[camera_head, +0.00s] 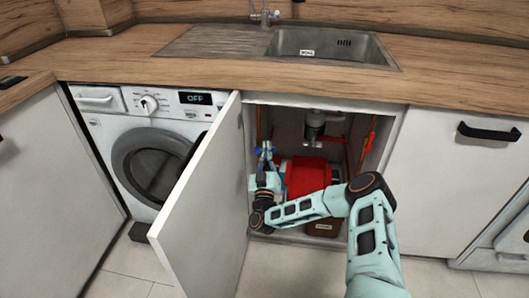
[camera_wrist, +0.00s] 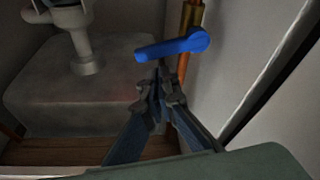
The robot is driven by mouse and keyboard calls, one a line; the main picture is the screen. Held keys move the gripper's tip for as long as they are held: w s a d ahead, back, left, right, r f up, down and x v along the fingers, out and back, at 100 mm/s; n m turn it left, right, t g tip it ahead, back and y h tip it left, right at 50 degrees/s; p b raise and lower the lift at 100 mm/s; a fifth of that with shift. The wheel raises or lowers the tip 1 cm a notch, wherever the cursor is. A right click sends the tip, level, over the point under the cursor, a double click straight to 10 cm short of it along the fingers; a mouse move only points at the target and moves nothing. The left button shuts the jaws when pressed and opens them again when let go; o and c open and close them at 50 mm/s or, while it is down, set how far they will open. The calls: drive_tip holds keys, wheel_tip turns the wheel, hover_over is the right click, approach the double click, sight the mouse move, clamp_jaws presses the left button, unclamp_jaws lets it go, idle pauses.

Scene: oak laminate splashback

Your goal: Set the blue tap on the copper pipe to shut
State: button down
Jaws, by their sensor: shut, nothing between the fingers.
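The blue tap (camera_wrist: 172,48) is a lever handle on the upright copper pipe (camera_wrist: 192,14). In the wrist view its round end is over the pipe and its arm points left, roughly across the pipe and slightly down. My gripper (camera_wrist: 160,68) is shut and empty, its tips just below the lever; I cannot tell whether they touch it. In the head view the blue tap (camera_head: 265,149) shows at the left inside the open sink cabinet, just above my gripper (camera_head: 265,164). My gripper hides the lower part of that pipe.
The open cabinet door (camera_head: 200,200) stands left of my arm. A red container (camera_head: 307,174) and a brown box (camera_head: 324,225) are inside the cabinet. A red tap (camera_head: 371,141) is on the right-hand pipe. The sink drain (camera_head: 314,125) hangs in the middle.

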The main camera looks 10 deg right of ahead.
drive_tip(key=shift+d+f, duration=0.15)
drive_tip(key=shift+f, duration=0.4)
drive_tip(key=shift+s+d+f, duration=0.15)
drive_tip(key=shift+d+f, duration=0.2)
drive_tip(key=shift+f, duration=0.25)
drive_tip(key=shift+r, duration=0.1)
